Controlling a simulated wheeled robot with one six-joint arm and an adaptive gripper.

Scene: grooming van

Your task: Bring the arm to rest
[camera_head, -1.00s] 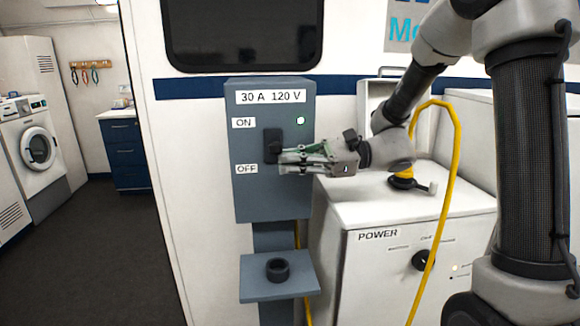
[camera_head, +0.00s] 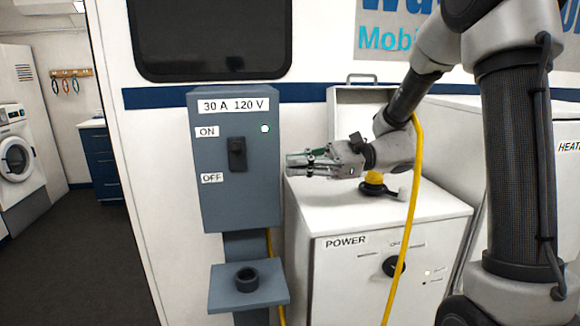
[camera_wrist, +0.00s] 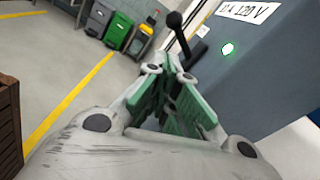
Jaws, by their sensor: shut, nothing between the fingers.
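My gripper (camera_head: 290,164) is shut and empty, pointing left, in front of the white power unit and just right of the grey breaker box (camera_head: 235,205). The box is labelled "30 A 120 V", with ON and OFF marks. Its black switch (camera_head: 237,154) stands clear of my fingers, and a light beside it glows pale green. In the wrist view the closed green-padded fingers (camera_wrist: 172,80) show with nothing between them, and the box's face (camera_wrist: 265,85) is at the right with its black lever.
The white power unit (camera_head: 330,265) with a black knob stands below my arm. A yellow cable (camera_head: 408,225) hangs past it. A shelf (camera_head: 225,296) with a black ring juts out under the box. Open floor (camera_head: 70,270) lies at the left. Bins (camera_wrist: 118,30) show in the wrist view.

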